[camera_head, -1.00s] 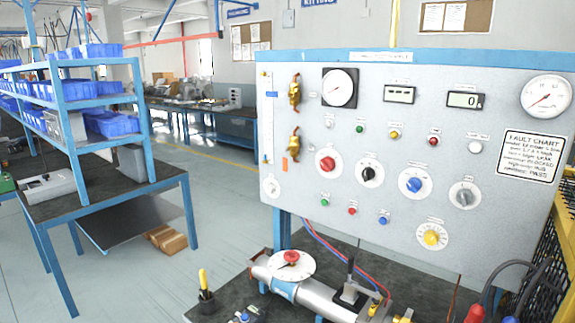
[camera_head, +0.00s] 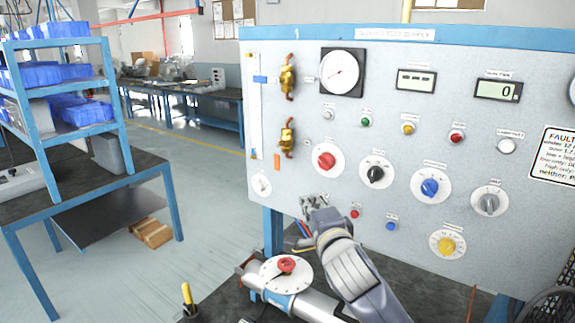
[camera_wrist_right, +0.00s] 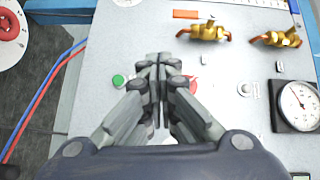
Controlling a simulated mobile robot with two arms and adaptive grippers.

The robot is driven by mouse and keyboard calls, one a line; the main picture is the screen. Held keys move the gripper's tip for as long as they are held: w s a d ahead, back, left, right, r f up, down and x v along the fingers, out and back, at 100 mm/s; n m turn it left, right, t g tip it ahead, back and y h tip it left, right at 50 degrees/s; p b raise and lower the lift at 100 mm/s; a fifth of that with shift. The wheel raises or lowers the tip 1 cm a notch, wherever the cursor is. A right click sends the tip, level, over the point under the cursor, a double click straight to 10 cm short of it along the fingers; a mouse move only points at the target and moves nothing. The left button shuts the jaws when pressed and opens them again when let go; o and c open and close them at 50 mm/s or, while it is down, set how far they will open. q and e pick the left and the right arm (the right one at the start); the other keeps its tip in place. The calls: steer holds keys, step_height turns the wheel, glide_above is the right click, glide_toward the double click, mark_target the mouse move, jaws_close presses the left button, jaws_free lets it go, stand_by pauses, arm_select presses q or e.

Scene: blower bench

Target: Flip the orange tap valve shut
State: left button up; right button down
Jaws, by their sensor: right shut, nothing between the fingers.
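The orange tap valve appears as a small orange bar (camera_head: 277,162), upright on the left part of the grey panel, below and left of the lower brass fitting (camera_head: 287,137). The bar also shows in the right wrist view (camera_wrist_right: 186,14), near the top edge. My right gripper (camera_head: 312,203) is in front of the panel's lower left part, below and right of the bar and apart from it. In the right wrist view its fingertips (camera_wrist_right: 158,60) are together and empty, partly hiding the red knob (camera_wrist_right: 192,84). My left gripper is not in view.
A blue bar (camera_head: 260,79) lies level beside the upper brass fitting (camera_head: 288,76). Knobs and buttons cover the panel. A pipe with a white disc and red handwheel (camera_head: 287,265) lies below my right arm. Open floor lies left of the panel.

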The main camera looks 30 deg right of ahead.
mark_target(277, 162)
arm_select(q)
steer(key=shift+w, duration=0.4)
arm_select(e)
steer(key=r, duration=0.1)
steer(key=r+m, duration=0.1)
steer(key=r, duration=0.1)
steer(key=shift+w+d+t+h, duration=0.25)
steer(key=shift+d+t+h, duration=0.05)
steer(key=shift+d, duration=0.1)
arm_select(q)
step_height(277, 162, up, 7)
steer(key=p, duration=0.6)
steer(key=shift+p, duration=0.4)
arm_select(e)
steer(key=w+a+x, duration=0.1)
steer(key=a+x, duration=0.1)
steer(key=x, duration=1.1)
steer(key=shift+a, duration=0.4)
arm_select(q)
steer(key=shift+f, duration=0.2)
